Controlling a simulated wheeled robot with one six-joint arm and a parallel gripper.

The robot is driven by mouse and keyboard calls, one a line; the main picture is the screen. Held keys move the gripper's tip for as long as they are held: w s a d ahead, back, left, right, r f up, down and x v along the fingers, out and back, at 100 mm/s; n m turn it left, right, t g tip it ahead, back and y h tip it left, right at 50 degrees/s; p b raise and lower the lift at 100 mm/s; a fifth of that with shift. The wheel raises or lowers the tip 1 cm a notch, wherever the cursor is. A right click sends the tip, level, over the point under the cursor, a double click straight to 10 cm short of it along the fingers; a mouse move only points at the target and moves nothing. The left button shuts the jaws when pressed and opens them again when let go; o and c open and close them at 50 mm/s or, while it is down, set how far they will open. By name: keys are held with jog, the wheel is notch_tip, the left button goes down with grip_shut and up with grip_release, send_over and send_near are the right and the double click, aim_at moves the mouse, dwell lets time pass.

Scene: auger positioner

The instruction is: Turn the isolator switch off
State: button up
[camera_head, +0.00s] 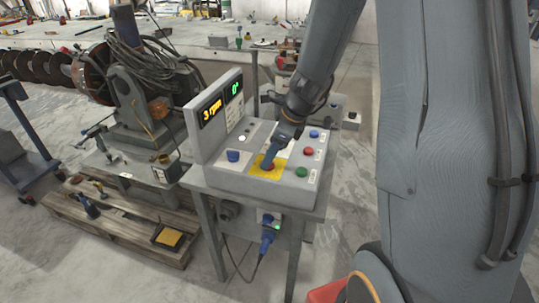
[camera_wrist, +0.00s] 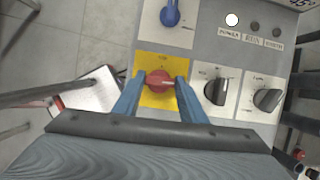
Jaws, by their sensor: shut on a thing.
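The isolator switch is a red rotary knob (camera_wrist: 160,81) on a yellow plate (camera_wrist: 150,62) of the control panel. In the wrist view its pale pointer line lies roughly horizontal, toward the right finger. My gripper (camera_wrist: 153,85) has its two blue fingers on either side of the knob, shut on it. In the head view my gripper (camera_head: 271,159) reaches down to the yellow plate (camera_head: 258,174) and hides part of the red knob. The small print on the plate is too small to read.
The grey control box (camera_head: 240,184) has a display (camera_head: 211,110) reading 3 rpm, a blue knob (camera_head: 233,156), and red (camera_head: 308,152), green (camera_head: 302,172) and blue buttons. Two black knobs (camera_wrist: 217,91) sit right of the switch. A lit white POWER lamp (camera_wrist: 232,20) is above.

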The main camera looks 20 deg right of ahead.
jog(key=shift+r, duration=0.1)
jog(key=n, duration=0.2)
jog(key=n+g+p, duration=0.1)
jog(key=n, duration=0.1)
jog(key=shift+w+d+y+p, duration=0.1)
jog(key=shift+w+y+p, duration=0.1)
jog(key=shift+y+p, duration=0.1)
jog(key=n+g, duration=0.1)
jog(key=n, duration=0.1)
jog(key=n+g+p, duration=0.1)
jog(key=n, duration=0.1)
jog(key=shift+w+n, duration=0.2)
jog(key=shift+n, duration=0.1)
jog(key=n, duration=0.2)
jog(key=n+g, duration=0.1)
jog(key=n, duration=0.1)
jog(key=shift+w+n+g, duration=0.2)
jog(key=shift+n+g, duration=0.1)
jog(key=n+g+h, duration=0.1)
jog(key=n, duration=0.3)
jog(key=shift+w, duration=0.15)
jog(key=shift+n+h, duration=0.3)
jog(key=o, duration=1.1)
jog(key=shift+c, duration=0.2)
